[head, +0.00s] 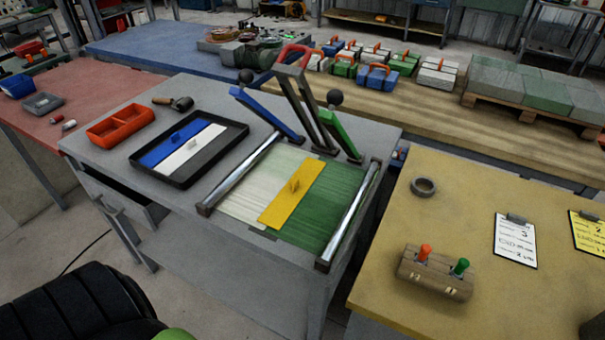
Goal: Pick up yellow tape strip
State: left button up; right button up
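The yellow tape strip (281,207) lies flat and slanted over the seam between a white panel (253,180) and a green panel (310,225). A small raised tab stands up from its middle. The panels lie between two shiny metal rails on a grey table (250,265). A black tray (215,161) to the left holds a blue strip (172,143) and a white strip (192,151), each with a similar tab. Neither of my grippers shows in the head view.
A raised frame with a red handle (291,52) and blue and green bars stands behind the panels. An orange bin (121,124) sits left of the tray. A yellow table (500,290) at right holds a tape roll (423,186), a two-button box (435,273) and clipboards.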

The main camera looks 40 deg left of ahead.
aim_at(275, 216)
jog(key=j, duration=0.5)
jog(key=k+j+z, duration=0.15)
jog(key=j, duration=0.3)
jog(key=k+j, duration=0.1)
jog(key=j, duration=0.35)
jog(key=j+z, duration=0.15)
jog(key=j, duration=0.35)
jog(key=k+j, duration=0.2)
jog(key=j, duration=0.25)
jog(key=z, duration=0.05)
